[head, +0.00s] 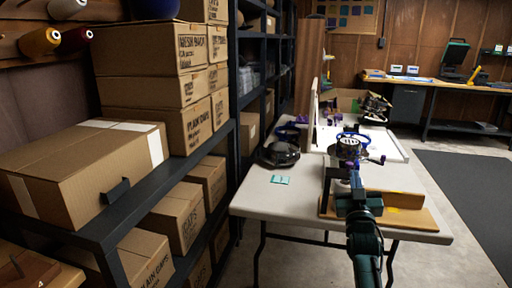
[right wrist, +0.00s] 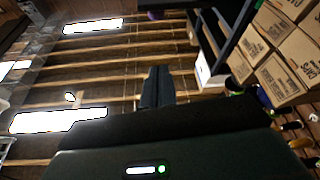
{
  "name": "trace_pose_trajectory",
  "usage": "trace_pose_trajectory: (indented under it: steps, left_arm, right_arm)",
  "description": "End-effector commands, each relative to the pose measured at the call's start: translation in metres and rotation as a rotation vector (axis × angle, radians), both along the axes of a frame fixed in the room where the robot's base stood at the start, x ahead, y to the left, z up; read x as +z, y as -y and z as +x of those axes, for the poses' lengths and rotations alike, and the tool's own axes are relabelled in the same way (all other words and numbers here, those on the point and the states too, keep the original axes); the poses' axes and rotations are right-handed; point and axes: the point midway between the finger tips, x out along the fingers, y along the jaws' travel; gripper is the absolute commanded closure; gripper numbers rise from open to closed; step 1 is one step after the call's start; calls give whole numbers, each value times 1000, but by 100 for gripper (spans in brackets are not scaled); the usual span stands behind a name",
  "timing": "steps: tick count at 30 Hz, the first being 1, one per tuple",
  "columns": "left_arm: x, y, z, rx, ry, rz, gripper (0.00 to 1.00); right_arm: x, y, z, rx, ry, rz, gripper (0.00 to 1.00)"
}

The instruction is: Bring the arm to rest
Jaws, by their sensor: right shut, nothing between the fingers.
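My right arm rises from the bottom edge of the head view, right of the middle. Its dark gripper (head: 355,182) shows in front of the white folding table and the gear on it, and hides part of them. In the right wrist view the two dark fingers (right wrist: 157,86) lie together with nothing between them, seen against the ceiling. My left gripper is in neither view.
The white folding table (head: 262,203) carries a wooden stand, a dark rounded device (head: 279,152) and a small teal card (head: 280,179). A dark shelf (head: 150,197) with cardboard boxes (head: 85,165) stands at left. Open floor and a dark mat (head: 465,190) lie at right.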

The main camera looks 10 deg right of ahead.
Motion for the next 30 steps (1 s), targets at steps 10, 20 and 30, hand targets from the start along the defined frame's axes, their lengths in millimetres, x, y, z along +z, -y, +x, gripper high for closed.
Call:
trace_pose_trajectory:
  steps: [10, 20, 30]
  left_arm:
    - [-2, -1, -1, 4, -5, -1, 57]
    - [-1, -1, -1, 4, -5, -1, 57]
    - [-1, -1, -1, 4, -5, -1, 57]
  right_arm:
    - [-71, -67, -74, 173, -176, -35, 100]
    - [-135, -191, -208, 489, -439, 100, 100]
    - [-141, -258, -300, 665, -601, 278, 100]
